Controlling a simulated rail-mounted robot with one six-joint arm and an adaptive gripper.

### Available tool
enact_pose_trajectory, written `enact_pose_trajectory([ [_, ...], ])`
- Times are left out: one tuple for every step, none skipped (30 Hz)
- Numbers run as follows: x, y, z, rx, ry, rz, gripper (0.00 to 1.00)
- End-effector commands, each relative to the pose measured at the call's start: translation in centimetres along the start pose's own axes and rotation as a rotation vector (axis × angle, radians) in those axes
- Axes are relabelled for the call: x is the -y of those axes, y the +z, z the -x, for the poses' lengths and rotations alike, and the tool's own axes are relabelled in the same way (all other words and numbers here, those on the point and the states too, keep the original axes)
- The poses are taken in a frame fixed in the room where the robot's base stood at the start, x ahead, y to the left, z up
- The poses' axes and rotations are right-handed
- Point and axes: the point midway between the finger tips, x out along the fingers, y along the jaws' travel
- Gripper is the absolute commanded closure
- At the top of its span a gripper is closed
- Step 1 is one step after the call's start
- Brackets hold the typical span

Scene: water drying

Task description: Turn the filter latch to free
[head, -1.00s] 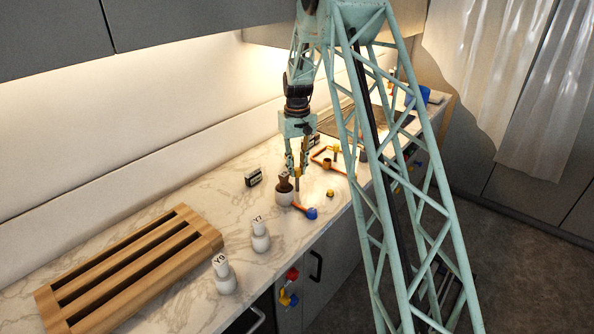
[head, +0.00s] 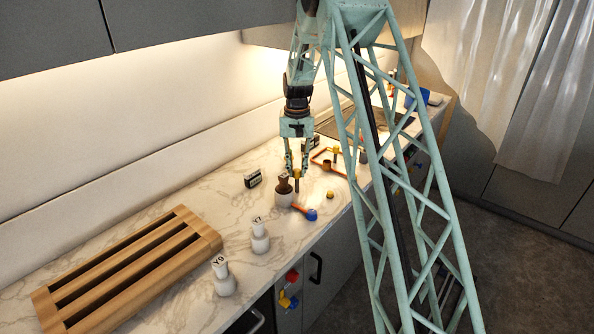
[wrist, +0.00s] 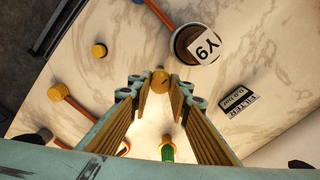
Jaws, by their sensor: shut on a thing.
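A round yellow knob (wrist: 160,81) with a dark mark on its top sits between my fingertips in the wrist view. In the head view this knob (head: 297,173) tops a short brown post beside a brown-and-white pot (head: 284,197). No label shows whether it is the filter latch. My gripper (wrist: 155,88) points down and is shut on the knob; the fingers hide its sides. My gripper (head: 297,174) also shows in the head view. An orange bar with a blue end (head: 311,215) lies in front of the pot.
The pot carries a Y9 label (wrist: 205,47) in the wrist view. A loose-looking yellow knob (head: 330,195) stands to the right. White bottles (head: 260,238) (head: 224,279) and a slatted wooden rack (head: 207,237) stand left. A small dark display (head: 253,178) is behind. Marble counter between them is clear.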

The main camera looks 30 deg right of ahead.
Motion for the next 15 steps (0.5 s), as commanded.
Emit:
enact_pose_trajectory([
  [0.01,-0.04,0.06,-0.001,0.0,0.0,0.93],
  [0.01,-0.04,0.06,-0.001,0.0,0.0,0.93],
  [0.01,-0.04,0.06,-0.001,0.0,0.0,0.93],
  [0.01,-0.04,0.06,-0.001,0.0,0.0,0.93],
  [0.01,-0.04,0.06,-0.001,0.0,0.0,0.93],
  [0.01,-0.04,0.06,-0.001,0.0,0.0,0.81],
  [0.01,-0.04,0.06,-0.001,0.0,0.0,0.78],
  [0.01,-0.03,0.05,-0.001,0.0,0.0,0.75],
  [0.01,-0.03,0.05,-0.001,0.0,0.001,0.72],
  [0.01,-0.03,0.04,-0.001,0.0,0.001,0.69],
  [0.01,-0.02,0.04,-0.001,0.0,0.001,0.69],
  [0.01,-0.02,0.04,0.0,0.0,0.001,0.69],
  [0.01,-0.02,0.03,0.0,0.0,0.001,0.69],
  [0.0,-0.01,0.02,0.0,0.0,0.001,0.69],
  [0.0,-0.01,0.02,0.0,0.0,0.001,0.69],
])
